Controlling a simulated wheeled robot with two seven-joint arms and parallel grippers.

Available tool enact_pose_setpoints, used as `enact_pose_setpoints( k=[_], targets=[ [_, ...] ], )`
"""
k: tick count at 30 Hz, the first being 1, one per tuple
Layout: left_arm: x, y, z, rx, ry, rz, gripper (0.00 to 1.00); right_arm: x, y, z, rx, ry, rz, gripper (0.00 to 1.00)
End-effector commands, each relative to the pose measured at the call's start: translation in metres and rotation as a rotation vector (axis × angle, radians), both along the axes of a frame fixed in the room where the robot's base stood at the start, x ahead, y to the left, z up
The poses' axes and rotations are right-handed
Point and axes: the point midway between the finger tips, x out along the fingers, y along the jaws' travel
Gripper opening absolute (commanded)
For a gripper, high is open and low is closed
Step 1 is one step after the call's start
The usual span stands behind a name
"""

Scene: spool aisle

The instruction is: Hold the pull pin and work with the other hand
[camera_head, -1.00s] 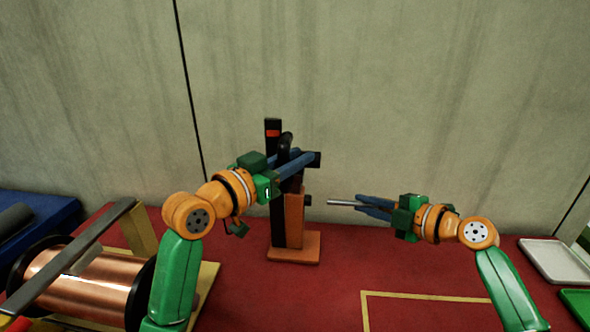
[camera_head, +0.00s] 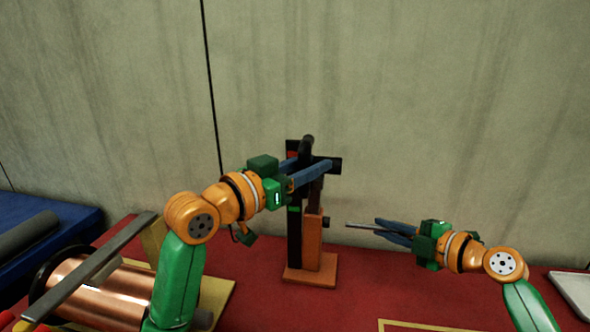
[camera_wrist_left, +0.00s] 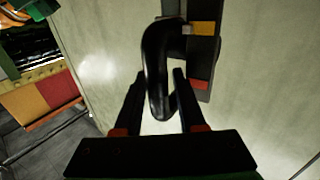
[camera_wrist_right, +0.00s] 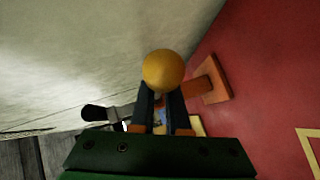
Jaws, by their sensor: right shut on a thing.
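A dark upright post with a black curved handle (camera_head: 306,142) stands on an orange base (camera_head: 312,273). My left gripper (camera_head: 316,166) is at the handle. In the left wrist view its fingers are apart, one on each side of the black handle (camera_wrist_left: 158,70), with a visible gap. A small dark knob (camera_head: 327,221) sticks out of the post's orange block. My right gripper (camera_head: 378,228) is shut on a thin grey rod (camera_head: 360,226), which points left towards the post, apart from it. In the right wrist view a round yellow end (camera_wrist_right: 163,70) shows at the fingertips.
A copper wire spool (camera_head: 105,290) lies at lower left on the red table (camera_head: 350,300). A blue surface (camera_head: 50,222) is beyond it. A pale tray (camera_head: 572,292) is at the right edge. A concrete wall (camera_head: 430,100) stands behind. Red tabletop lies clear between the post and tray.

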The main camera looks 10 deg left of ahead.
Motion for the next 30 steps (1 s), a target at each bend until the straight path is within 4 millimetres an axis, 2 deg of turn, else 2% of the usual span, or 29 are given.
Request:
enact_pose_setpoints(
  k=[6, 12, 16, 26, 30],
  targets=[
    [-0.051, 0.036, -0.001, 0.006, -0.003, 0.005, 0.40, 0.000, -0.001, -0.002, -0.002, 0.003, -0.002, 0.00],
    [-0.080, 0.057, -0.001, 0.001, 0.001, 0.004, 0.40, 0.000, -0.001, -0.002, -0.002, 0.003, -0.002, 0.00],
    [-0.086, 0.060, -0.001, 0.001, 0.001, 0.002, 0.40, 0.000, -0.001, -0.002, -0.003, 0.002, -0.002, 0.00],
    [-0.086, 0.059, 0.000, -0.001, -0.001, 0.001, 0.40, 0.000, -0.001, -0.002, -0.002, 0.003, -0.002, 0.00],
    [-0.086, 0.060, 0.019, 0.001, -0.006, 0.003, 0.40, 0.000, -0.001, -0.002, -0.002, 0.003, -0.002, 0.00]
  ],
)
